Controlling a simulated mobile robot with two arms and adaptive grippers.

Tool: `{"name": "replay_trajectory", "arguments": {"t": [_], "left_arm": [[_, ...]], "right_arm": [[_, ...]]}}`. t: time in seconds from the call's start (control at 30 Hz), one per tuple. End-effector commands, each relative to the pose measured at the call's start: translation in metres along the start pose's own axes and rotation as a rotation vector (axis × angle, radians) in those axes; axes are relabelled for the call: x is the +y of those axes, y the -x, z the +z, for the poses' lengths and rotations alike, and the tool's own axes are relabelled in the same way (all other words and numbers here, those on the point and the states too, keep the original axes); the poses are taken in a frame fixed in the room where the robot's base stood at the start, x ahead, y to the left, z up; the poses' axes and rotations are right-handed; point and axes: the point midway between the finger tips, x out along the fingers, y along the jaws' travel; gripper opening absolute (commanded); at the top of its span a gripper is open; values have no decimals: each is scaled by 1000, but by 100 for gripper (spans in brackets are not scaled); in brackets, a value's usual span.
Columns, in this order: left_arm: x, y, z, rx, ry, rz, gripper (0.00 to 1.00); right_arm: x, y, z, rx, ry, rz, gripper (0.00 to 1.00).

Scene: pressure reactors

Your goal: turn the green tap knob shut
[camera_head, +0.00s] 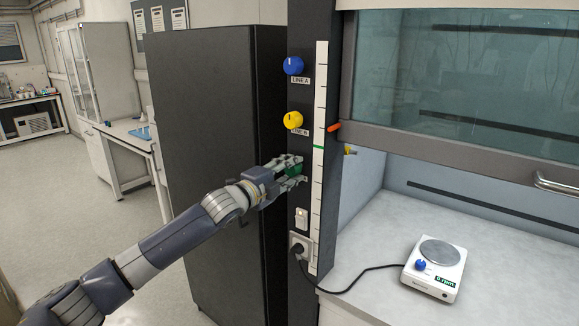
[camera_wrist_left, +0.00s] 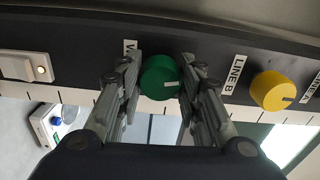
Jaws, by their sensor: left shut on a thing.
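The green tap knob (camera_wrist_left: 160,78) sits on the dark post, with a pale mark on its face that lies roughly along the post in the left wrist view. My left gripper (camera_wrist_left: 158,85) is shut on it, one finger on each side. In the head view my left gripper (camera_head: 292,172) reaches the post from the left and hides most of the knob. A label beside the knob is mostly covered by a finger. My right gripper is not in view.
Above on the post (camera_head: 312,88) are a yellow knob (camera_head: 293,120) labelled LINE B and a blue knob (camera_head: 293,66) labelled LINE A. Below are a switch (camera_head: 301,217) and a socket with a plug (camera_head: 299,248). A stirrer (camera_head: 447,278) stands in the hood at right.

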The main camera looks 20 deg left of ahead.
Motion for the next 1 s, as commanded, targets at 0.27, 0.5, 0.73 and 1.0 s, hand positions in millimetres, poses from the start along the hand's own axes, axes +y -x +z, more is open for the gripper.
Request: {"name": "replay_trajectory", "arguments": {"t": [0.27, 0.5, 0.73, 1.0], "left_arm": [[-1, 0, 0, 0, -173, 1, 10], [0, 0, 0, 0, -247, 1, 10], [1, 0, 0, 0, -268, 1, 10], [1, 0, 0, 0, -269, 1, 10]], "right_arm": [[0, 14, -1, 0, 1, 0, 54], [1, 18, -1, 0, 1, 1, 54], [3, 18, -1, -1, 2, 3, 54], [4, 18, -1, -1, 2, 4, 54]]}}
